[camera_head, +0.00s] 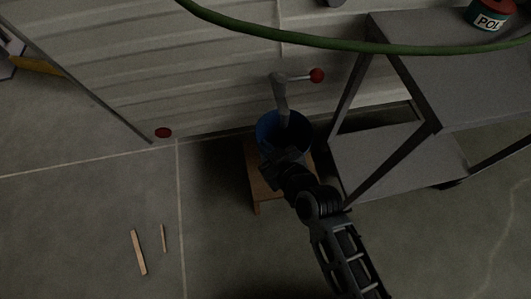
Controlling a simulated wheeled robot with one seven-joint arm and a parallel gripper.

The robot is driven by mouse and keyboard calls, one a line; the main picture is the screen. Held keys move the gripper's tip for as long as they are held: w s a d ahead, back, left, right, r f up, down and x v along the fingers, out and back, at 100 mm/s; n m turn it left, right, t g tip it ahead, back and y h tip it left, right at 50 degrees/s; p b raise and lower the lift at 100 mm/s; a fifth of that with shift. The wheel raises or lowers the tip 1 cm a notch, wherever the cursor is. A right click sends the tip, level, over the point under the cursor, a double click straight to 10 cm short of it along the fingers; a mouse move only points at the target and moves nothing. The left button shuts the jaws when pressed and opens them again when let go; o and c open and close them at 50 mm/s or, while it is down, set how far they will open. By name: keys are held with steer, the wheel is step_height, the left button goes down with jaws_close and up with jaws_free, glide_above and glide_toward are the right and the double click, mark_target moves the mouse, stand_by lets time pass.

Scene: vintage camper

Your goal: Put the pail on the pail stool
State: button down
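The blue pail (265,128) is in the middle of the head view, below a grey spout-like fitting with a red knob. It appears upright, with its open top facing up. The wooden stool (258,183) shows under and around the pail. I cannot tell whether the pail rests on the stool or hangs just above it. My gripper (283,155) is at the near side of the pail, overlapping its front in the picture. The dark fingers are too small and dim to show whether they grip the pail; my arm hides part of the stool and pail.
The grey fitting (281,97) with its red knob (317,75) stands over the pail against the ribbed wall. A grey metal shelf (385,160) is close on the right. A green hose (330,43) crosses above.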

steer(key=shift+w+a, duration=0.1)
steer(key=shift+w, duration=0.1)
steer(key=shift+f+b, duration=0.95)
steer(key=shift+f, duration=0.75)
steer(key=shift+f, duration=0.15)
steer(key=c, duration=1.4)
jaws_free()
steer(key=shift+o, duration=0.2)
steer(key=p+v, duration=0.2)
steer(key=v, duration=1)
steer(key=shift+p, duration=0.35)
